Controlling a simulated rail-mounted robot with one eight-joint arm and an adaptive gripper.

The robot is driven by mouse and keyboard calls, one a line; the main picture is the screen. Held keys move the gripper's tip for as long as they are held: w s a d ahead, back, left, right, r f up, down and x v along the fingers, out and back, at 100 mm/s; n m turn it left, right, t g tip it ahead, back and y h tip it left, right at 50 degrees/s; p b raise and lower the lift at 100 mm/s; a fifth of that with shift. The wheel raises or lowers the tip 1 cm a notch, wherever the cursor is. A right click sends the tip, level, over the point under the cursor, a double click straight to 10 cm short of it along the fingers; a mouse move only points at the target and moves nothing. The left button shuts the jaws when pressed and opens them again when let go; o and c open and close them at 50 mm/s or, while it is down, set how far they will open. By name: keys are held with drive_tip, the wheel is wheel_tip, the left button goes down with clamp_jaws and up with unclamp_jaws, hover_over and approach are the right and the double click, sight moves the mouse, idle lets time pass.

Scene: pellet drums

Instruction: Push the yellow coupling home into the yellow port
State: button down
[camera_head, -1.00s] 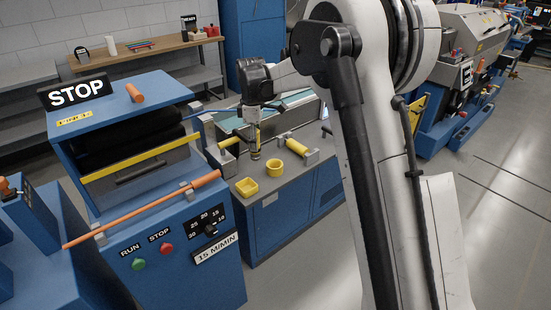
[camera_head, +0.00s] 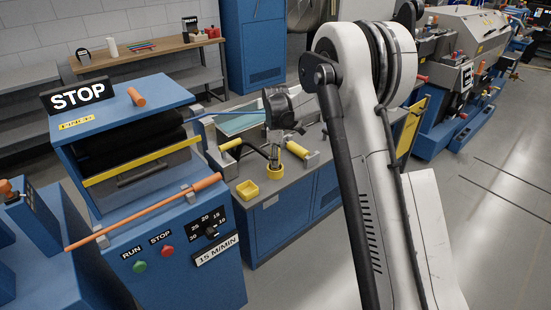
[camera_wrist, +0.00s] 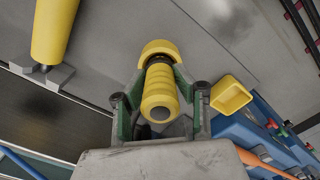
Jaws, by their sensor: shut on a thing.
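The yellow coupling (camera_wrist: 160,90), a ribbed cylinder with a grey centre at its near end, is shut between the two fingers of my gripper (camera_wrist: 160,106). Its far end, with a dark neck, points at a round yellow cup-like ring (camera_wrist: 158,46), which I take for the yellow port. The coupling overlaps this ring in the wrist view, so I cannot tell how deep it sits. In the head view my gripper (camera_head: 278,158) is right above the round yellow ring (camera_head: 275,173) on the grey bench top. My wrist and fingers hide most of the coupling there.
A square yellow tray (camera_head: 248,190) lies left of the ring. Yellow cylinders in grey brackets stand to the left (camera_head: 230,144) and right (camera_head: 297,149). A blue machine (camera_head: 180,250) with a STOP sign and an orange bar (camera_head: 150,209) stands close on the left.

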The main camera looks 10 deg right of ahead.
drive_tip(key=shift+f+b, duration=0.25)
drive_tip(key=shift+b, duration=0.05)
drive_tip(key=c, duration=1.3)
unclamp_jaws()
drive_tip(key=shift+c, duration=0.2)
drive_tip(key=shift+r, duration=0.2)
